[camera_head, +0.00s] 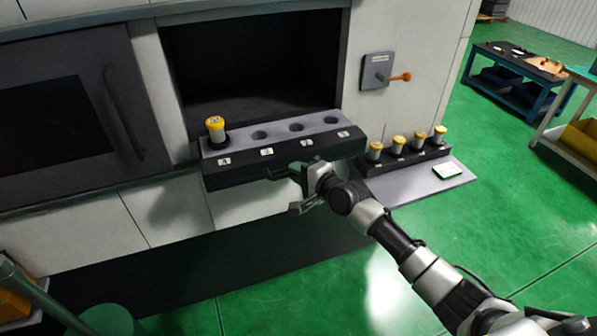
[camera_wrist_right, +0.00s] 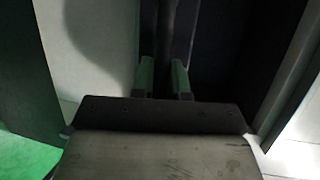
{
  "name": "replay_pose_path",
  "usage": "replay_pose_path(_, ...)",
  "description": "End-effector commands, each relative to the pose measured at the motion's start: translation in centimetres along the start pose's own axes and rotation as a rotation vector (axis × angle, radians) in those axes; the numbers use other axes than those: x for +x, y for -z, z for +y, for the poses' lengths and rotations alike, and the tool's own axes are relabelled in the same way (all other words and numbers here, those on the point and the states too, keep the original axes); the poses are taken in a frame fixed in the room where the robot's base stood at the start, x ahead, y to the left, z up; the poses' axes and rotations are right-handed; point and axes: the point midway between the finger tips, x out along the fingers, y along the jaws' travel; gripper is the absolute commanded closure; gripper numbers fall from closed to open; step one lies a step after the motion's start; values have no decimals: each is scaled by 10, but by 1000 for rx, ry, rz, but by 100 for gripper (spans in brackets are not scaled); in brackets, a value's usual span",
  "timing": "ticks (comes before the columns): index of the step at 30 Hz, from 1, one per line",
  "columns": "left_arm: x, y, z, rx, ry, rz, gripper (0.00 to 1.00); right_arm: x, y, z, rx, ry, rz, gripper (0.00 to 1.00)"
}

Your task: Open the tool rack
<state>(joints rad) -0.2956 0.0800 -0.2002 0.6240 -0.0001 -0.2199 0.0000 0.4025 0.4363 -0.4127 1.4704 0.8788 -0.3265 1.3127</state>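The tool rack (camera_head: 232,182) is a dark, drawer-like ledge with a grey top, jutting from the machine below its dark opening. One yellow-capped tool (camera_head: 215,130) stands in its leftmost slot; the other three slots are empty. A dark handle (camera_head: 275,174) is on the rack's front; it shows as a dark bar in the wrist view (camera_wrist_right: 165,45). My right gripper (camera_head: 298,174) is at the handle. In the wrist view its two fingers (camera_wrist_right: 163,82) stand close on either side of the bar. The fingertips are partly in shadow. My left gripper is out of view.
A side shelf (camera_head: 415,188) at right of the rack carries a dark holder (camera_head: 405,162) with several yellow-capped tools. A grey switch with an orange-tipped lever (camera_head: 378,72) is on the machine's wall. Green floor lies open at right, with work tables farther back.

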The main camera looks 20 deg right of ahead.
Motion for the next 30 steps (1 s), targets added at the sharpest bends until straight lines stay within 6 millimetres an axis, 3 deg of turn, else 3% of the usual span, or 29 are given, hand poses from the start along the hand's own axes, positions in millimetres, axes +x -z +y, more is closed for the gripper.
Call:
replay_pose_path(1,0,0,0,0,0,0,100,0,0,1,0,-1,0,79)
replay_pose_path(5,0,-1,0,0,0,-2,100,0,0,0,0,-1,0,61)
replay_pose_path(16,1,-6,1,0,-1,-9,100,-6,0,1,1,0,0,61)
replay_pose_path(30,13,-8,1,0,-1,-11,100,-89,0,3,-1,-2,0,61)
